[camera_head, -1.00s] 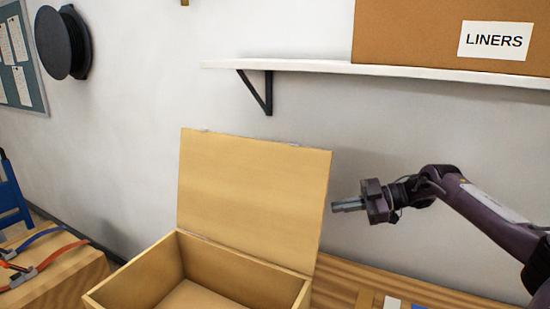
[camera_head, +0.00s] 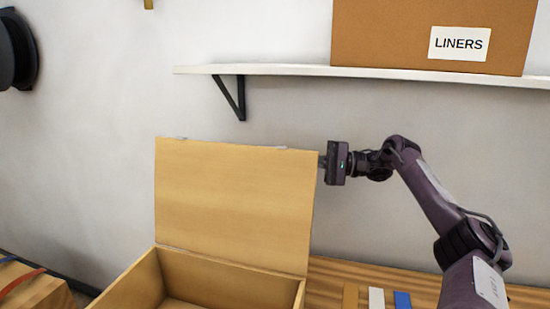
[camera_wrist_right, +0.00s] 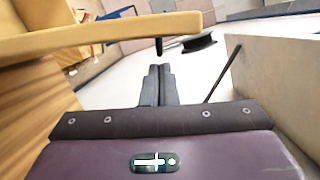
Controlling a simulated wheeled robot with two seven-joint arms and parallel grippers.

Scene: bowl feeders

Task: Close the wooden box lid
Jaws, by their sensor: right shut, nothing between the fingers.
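The wooden box (camera_head: 128,285) stands open at the bottom of the head view, partly cut off by the frame. Its lid (camera_head: 235,205) stands upright at the back of the box. My right gripper (camera_head: 322,161) is at the lid's upper right corner, with its fingertips at or just behind the lid's edge; I cannot tell whether they touch it. In the right wrist view, the fingers (camera_wrist_right: 158,84) are together and empty, with a pale wooden board, apparently the lid (camera_wrist_right: 110,36), along the upper left. My left gripper is not in view.
A white shelf (camera_head: 380,77) on a black bracket (camera_head: 232,97) holds a brown box labelled LINERS (camera_head: 390,35) above the gripper. The wall (camera_head: 90,150) is behind the lid. White and blue items (camera_head: 402,299) lie on the wooden bench right of the box.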

